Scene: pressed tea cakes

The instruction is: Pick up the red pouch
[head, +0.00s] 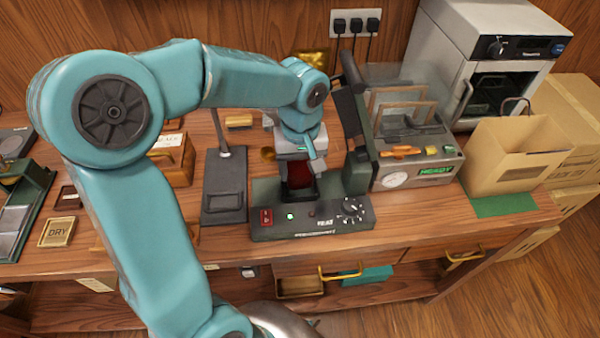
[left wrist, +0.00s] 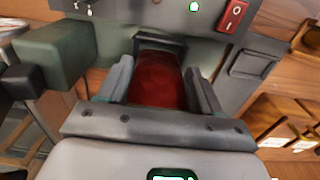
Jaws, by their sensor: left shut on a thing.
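The red pouch (head: 300,176) is dark red and sits at the green-grey press machine (head: 285,229), behind its front control panel. My left gripper (head: 299,160) reaches down over it from above. In the left wrist view the pouch (left wrist: 158,82) lies between the two grey fingers of my left gripper (left wrist: 160,78), which is shut on it. The pouch's far end lies by a dark frame on the machine. Its lower part is partly hidden, and I cannot tell if it still touches the machine. My right gripper is not in view.
The machine's upright arm (head: 355,130) stands close to the right of my gripper. A grey stand (head: 224,190) is on the left.

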